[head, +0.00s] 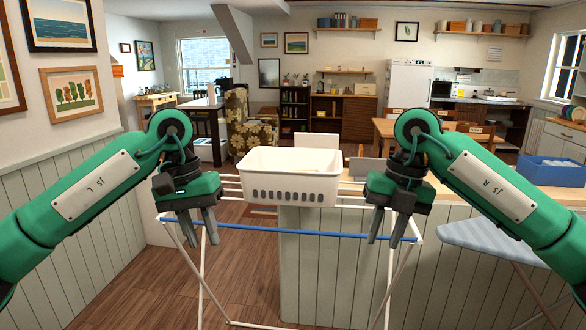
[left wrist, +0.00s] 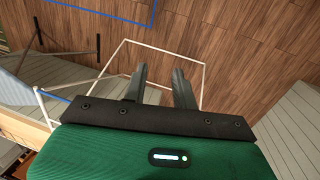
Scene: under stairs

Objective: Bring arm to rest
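My left gripper (head: 200,242) hangs with its fingers pointing down at the left, near the end of the blue bar of a white drying rack. In the left wrist view its two fingers (left wrist: 161,82) stand apart with nothing between them. My right gripper (head: 385,242) hangs likewise at the right, its fingers apart and empty. Both arms are bent, roughly mirrored. Neither gripper holds anything; I cannot tell whether the fingers touch the rack.
A white basket (head: 290,176) stands between the grippers, on or behind the white drying rack (head: 300,233). A panelled counter (head: 330,270) is behind it. An ironing board (head: 500,242) and a blue bin (head: 553,171) are at right. Wooden floor is open at left.

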